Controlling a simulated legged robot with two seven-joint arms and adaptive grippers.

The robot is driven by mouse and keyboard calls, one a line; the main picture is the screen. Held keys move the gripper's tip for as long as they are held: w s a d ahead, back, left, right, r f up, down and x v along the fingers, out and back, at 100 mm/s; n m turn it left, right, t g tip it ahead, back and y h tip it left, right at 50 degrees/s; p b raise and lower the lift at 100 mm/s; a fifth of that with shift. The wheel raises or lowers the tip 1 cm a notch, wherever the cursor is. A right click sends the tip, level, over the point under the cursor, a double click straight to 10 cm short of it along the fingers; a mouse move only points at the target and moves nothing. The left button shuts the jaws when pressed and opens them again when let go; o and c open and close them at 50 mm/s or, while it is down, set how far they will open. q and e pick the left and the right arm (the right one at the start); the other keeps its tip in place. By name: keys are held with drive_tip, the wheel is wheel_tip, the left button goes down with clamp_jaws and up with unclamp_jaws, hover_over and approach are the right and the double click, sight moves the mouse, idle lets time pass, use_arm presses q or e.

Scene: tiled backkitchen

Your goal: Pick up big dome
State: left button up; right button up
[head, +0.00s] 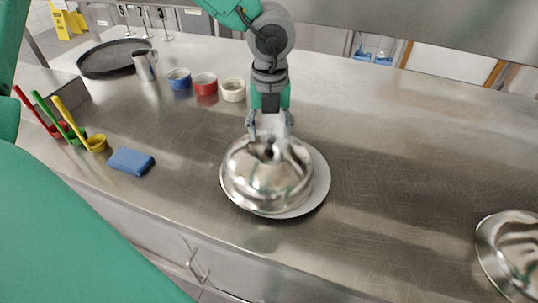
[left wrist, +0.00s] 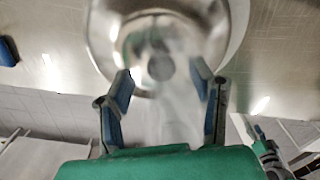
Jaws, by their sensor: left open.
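The big dome (head: 265,182) is a shiny steel cover with a knob on top. It sits on a pale round plate (head: 321,185) in the middle of the counter, a little off-centre so the plate shows on the right. My left gripper (head: 270,130) points down at the dome's top, its fingers apart around the knob area. In the left wrist view the dome (left wrist: 110,45) lies beyond the open fingers (left wrist: 162,76), with a dark round spot between them. I cannot tell whether the fingers touch the knob. My right gripper is not clearly seen.
Another steel dome (head: 512,255) is at the right edge. The counter right of the plate is clear.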

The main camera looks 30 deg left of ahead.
use_arm(q)
drive_tip(key=f, duration=0.2)
drive_tip(key=shift+w+f, duration=0.25)
drive_tip(key=shift+f, duration=0.15)
drive_tip(key=shift+s, duration=0.1)
drive_tip(key=shift+r, duration=0.1)
clamp_jaws()
